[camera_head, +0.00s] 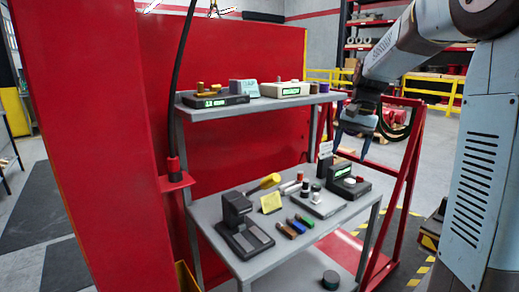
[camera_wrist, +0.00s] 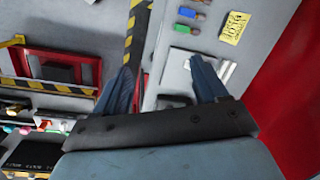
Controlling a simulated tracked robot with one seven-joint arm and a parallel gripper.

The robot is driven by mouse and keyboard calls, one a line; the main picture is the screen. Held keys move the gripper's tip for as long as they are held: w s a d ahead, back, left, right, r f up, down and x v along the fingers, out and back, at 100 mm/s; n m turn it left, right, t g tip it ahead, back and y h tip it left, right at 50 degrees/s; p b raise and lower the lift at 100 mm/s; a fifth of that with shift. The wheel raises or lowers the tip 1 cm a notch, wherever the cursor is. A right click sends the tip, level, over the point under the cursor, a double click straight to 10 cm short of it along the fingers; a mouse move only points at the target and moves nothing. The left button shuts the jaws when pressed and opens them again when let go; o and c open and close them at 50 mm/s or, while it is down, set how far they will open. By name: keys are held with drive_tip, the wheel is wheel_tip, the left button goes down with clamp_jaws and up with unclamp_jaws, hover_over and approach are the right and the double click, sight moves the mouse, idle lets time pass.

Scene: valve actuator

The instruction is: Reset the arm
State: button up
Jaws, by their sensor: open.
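My arm, light blue-grey, comes in from the right in the head view and bends down to my gripper (camera_head: 354,137). The gripper hangs beside the right end of the shelf unit, above the level of the lower grey shelf (camera_head: 228,262). In the wrist view my gripper (camera_wrist: 162,85) shows two dark blue fingers spread wide apart.
The upper shelf (camera_head: 230,114) holds devices with green displays. The lower shelf carries a black device (camera_head: 243,228), a yellow note (camera_head: 271,202), coloured cylinders and a display device (camera_head: 347,182). A red frame (camera_head: 409,175) stands right of the shelves. A red panel (camera_head: 95,130) stands left.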

drive_tip(key=s+a+n+t+h, duration=0.2)
drive_tip(key=s+n+t, duration=0.3)
drive_tip(key=s, duration=2.2)
drive_tip(key=shift+a+n+t, duration=0.25)
drive_tip(key=shift+n+t, duration=0.05)
drive_tip(key=shift+n, duration=0.1)
